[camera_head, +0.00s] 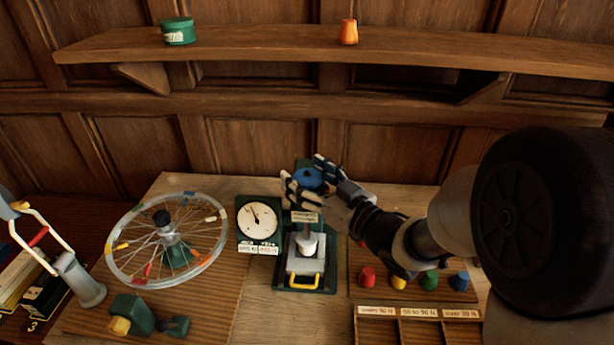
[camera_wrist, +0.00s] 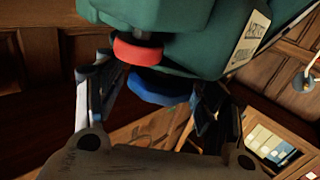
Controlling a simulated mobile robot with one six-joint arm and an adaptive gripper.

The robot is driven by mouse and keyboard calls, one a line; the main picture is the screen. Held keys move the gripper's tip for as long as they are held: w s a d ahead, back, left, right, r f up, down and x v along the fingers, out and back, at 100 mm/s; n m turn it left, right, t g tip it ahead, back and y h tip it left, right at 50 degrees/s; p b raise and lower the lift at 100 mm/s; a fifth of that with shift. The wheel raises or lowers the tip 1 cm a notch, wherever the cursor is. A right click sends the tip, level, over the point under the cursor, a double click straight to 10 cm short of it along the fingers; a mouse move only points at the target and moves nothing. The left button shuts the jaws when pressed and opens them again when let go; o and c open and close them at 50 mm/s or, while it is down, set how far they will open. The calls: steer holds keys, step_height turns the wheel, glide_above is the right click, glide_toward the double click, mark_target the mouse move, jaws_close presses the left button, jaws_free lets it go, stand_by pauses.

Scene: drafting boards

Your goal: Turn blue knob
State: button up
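The blue knob (camera_head: 309,179) is on the upper part of a dark green device (camera_head: 304,164) at the middle of the bench. In the wrist view the blue knob (camera_wrist: 160,91) lies below the green body (camera_wrist: 190,50), near a red knob (camera_wrist: 138,52). My gripper (camera_head: 303,168) comes from the right, with one finger on each side of the blue knob. In the wrist view my gripper (camera_wrist: 156,78) looks open around it, with a narrow gap at the left finger. Contact at the right finger is unclear.
A dial gauge (camera_head: 257,222) stands just left of the device, and a spoked wheel (camera_head: 168,240) further left. Several coloured knobs, including a red one (camera_head: 367,277), stand below my arm by a compartment tray (camera_head: 390,312). A shelf (camera_head: 260,45) runs above.

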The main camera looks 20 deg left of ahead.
steer(key=shift+o, duration=0.4)
steer(key=shift+d, duration=0.1)
steer(key=v, duration=1.2)
steer(key=shift+w, duration=0.1)
steer(key=w+d+m+t+h, duration=0.3)
steer(key=w+d+h, duration=0.2)
steer(key=d+h, duration=0.35)
steer(key=s+d+r+m+h, duration=0.1)
steer(key=s+d+m+h, duration=0.15)
steer(key=d, duration=0.35)
steer(key=s+d+m+h, duration=0.2)
steer(key=d+h, duration=0.1)
steer(key=d, duration=0.2)
steer(key=s+f+m+g, duration=0.1)
steer(key=s+g, duration=0.3)
steer(key=s, duration=0.6)
steer(key=s+d+f+m+g+h, duration=0.1)
steer(key=s+m+g, duration=0.2)
steer(key=s, duration=0.8)
steer(key=shift+s+d+f+g, duration=0.2)
steer(key=shift+d+f+g, duration=0.15)
steer(key=shift+g, duration=0.15)
